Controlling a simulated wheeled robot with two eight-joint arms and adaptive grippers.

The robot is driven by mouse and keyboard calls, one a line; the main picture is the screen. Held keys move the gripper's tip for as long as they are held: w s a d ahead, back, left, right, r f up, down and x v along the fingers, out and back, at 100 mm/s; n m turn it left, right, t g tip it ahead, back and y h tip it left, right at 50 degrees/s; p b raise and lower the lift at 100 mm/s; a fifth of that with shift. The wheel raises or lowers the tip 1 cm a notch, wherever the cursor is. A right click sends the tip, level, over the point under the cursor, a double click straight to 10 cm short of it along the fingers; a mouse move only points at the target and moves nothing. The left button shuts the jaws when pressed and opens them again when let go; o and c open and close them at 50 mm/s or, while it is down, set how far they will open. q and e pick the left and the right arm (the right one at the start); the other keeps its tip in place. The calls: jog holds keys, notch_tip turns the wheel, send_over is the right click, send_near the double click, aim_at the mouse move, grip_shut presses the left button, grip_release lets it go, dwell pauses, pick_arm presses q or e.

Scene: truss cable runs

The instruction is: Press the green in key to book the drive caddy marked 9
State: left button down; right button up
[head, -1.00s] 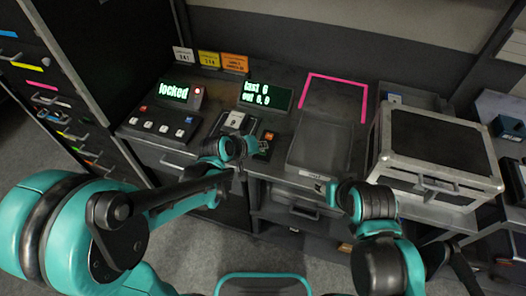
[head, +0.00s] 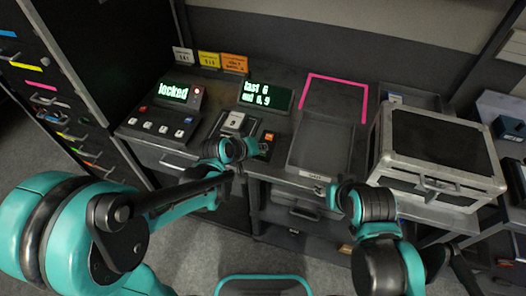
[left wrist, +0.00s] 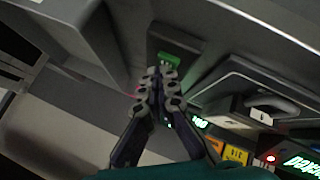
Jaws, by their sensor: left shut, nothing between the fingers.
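The green key (left wrist: 178,62) sits on a dark panel in the left wrist view, just beyond my left fingertips; whether they touch it I cannot tell. My left gripper (left wrist: 160,78) is shut and empty. In the head view the gripper (head: 236,153) is over the front of the console, and the green key is hidden there. A caddy with a white numbered label (head: 234,122) sits in the console bay beside the gripper; its number is too small to be sure of. An orange key (head: 265,145) is right of my gripper. My right gripper (head: 330,190) is low by the tray front, its jaws unclear.
A display (head: 265,95) reads "last 6" and "out 8,9". Another display (head: 180,92) reads "locked", beside a red light, above a row of keys (head: 162,124). A shallow tray (head: 317,180) and a pink-marked area (head: 335,95) lie right of the console. A metal-edged case (head: 440,145) stands further right.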

dwell(0.5)
pick_arm(q)
jog(key=shift+r+p, duration=0.65)
jog(key=shift+r, duration=0.15)
notch_tip(320, 180, up, 5)
jog(key=p, duration=0.4)
dwell(0.6)
jog(key=s+a+r+m+y, duration=0.1)
jog(key=s+a+r+y, duration=0.1)
jog(key=s+a, duration=0.6)
jog(key=s+a+r+y, duration=0.3)
jog(key=s+a, duration=0.6)
jog(key=s, duration=0.1)
jog(key=shift+s+a+r+m, duration=0.2)
jog(key=shift+r+m, duration=0.1)
jog(key=shift+m, duration=0.1)
